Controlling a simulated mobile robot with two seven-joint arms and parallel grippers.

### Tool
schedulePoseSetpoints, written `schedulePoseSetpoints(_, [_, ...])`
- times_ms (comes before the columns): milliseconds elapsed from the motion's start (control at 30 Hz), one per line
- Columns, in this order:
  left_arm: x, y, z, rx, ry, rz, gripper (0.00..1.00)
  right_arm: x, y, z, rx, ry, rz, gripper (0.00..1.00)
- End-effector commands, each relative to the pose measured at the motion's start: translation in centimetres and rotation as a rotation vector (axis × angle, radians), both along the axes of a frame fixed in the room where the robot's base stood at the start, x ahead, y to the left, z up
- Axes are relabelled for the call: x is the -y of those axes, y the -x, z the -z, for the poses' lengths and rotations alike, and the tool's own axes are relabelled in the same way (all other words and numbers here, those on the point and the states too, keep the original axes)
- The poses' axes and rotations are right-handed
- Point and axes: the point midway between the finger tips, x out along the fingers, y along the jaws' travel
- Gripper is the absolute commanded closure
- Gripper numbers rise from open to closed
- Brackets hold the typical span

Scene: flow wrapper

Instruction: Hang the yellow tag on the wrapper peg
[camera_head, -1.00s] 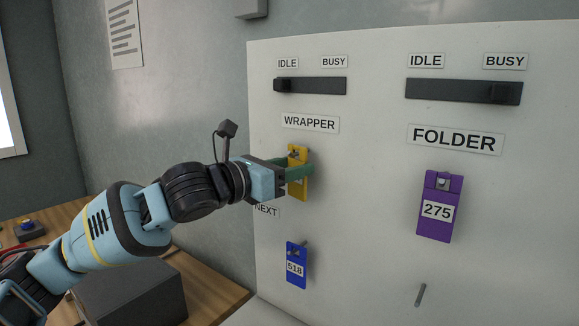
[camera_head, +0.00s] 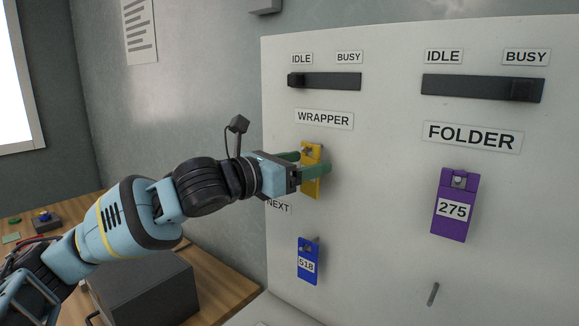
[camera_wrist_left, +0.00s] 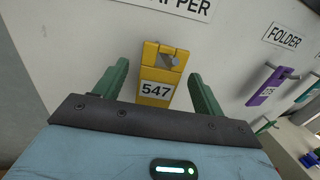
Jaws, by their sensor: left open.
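The yellow tag (camera_head: 312,185), numbered 547, hangs on the peg below the WRAPPER label (camera_head: 324,119) on the white board. It also shows in the left wrist view (camera_wrist_left: 160,88), with the grey peg (camera_wrist_left: 168,60) through its top. My left gripper (camera_head: 308,163) is open, with its green fingers on either side of the tag. In the left wrist view the fingers (camera_wrist_left: 158,90) stand apart from the tag, with gaps on both sides. The fingers hide part of the tag in the head view. My right gripper is not in view.
A blue tag 518 (camera_head: 308,263) hangs below, by the partly hidden NEXT label (camera_head: 279,207). A purple tag 275 (camera_head: 454,206) hangs under FOLDER (camera_head: 473,136). A bare peg (camera_head: 433,294) sits below it. Dark sliders (camera_head: 325,82) run along the top. A dark box (camera_head: 145,288) stands on the wooden table.

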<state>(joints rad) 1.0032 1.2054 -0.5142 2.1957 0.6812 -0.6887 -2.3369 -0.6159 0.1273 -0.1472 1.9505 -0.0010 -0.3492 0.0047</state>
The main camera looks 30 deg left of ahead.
Motion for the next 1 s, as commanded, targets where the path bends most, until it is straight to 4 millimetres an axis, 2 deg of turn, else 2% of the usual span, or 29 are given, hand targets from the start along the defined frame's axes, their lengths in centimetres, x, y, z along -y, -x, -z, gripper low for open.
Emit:
schedulePoseSetpoints(467, [-1.6, 4.5, 0.2, -0.004, -0.008, -0.002, 0.30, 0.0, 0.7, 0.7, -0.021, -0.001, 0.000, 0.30])
schedulePoseSetpoints(600, [-2.2, 5.6, -0.1, 0.004, -0.004, -0.008, 0.30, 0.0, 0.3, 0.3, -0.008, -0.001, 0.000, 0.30])
schedulePoseSetpoints(1000, [-2.4, 7.1, 0.0, 0.000, -0.002, 0.003, 0.30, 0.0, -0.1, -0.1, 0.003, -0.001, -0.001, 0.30])
